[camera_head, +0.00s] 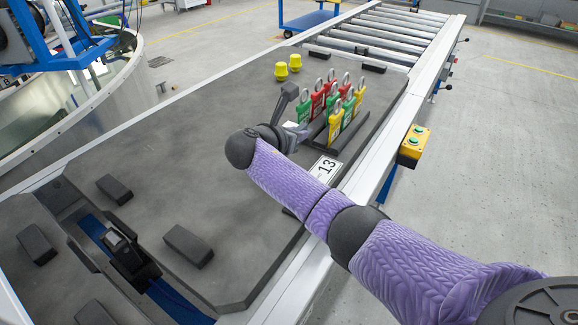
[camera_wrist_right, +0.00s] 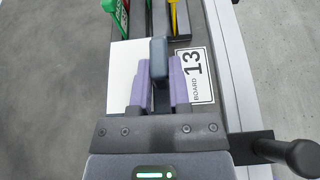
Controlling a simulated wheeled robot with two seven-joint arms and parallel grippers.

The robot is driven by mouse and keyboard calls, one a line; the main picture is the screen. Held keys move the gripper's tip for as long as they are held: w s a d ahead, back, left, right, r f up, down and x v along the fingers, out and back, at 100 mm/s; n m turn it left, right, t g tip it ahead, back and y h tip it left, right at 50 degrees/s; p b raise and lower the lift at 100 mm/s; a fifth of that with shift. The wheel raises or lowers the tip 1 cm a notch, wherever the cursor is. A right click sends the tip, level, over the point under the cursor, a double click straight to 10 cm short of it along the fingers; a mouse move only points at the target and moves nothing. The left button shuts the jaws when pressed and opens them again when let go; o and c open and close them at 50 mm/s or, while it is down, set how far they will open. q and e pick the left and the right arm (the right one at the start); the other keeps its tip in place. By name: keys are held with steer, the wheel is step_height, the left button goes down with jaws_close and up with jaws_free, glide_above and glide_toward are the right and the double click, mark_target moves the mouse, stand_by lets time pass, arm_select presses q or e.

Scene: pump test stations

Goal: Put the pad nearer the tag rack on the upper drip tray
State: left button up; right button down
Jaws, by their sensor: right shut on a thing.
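My right gripper (camera_wrist_right: 158,85) is shut on a dark blue-grey block (camera_wrist_right: 158,58), which stands out past its purple fingers. In the head view the right gripper (camera_head: 298,130) is low over the board beside the tag rack (camera_head: 342,134), and the arm hides much of it. The rack holds several red, green and yellow tags; its near end shows at the top of the wrist view (camera_wrist_right: 147,27). A white square (camera_wrist_right: 122,72) lies beside and partly under the fingers. I cannot tell which thing is the upper drip tray. My left gripper is out of view.
A "13" board label (camera_head: 325,168) lies right of the gripper. Two yellow knobs (camera_head: 288,67) stand behind the rack. Dark blocks (camera_head: 187,244) sit on the grey board. A yellow button box (camera_head: 413,146) hangs on the rail. The board's middle (camera_head: 170,135) is clear.

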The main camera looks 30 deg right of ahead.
step_height(320, 180, down, 10)
steer(key=b, duration=0.5)
steer(key=shift+r, duration=0.4)
steer(key=shift+f, duration=0.3)
steer(key=c, duration=0.6)
jaws_free()
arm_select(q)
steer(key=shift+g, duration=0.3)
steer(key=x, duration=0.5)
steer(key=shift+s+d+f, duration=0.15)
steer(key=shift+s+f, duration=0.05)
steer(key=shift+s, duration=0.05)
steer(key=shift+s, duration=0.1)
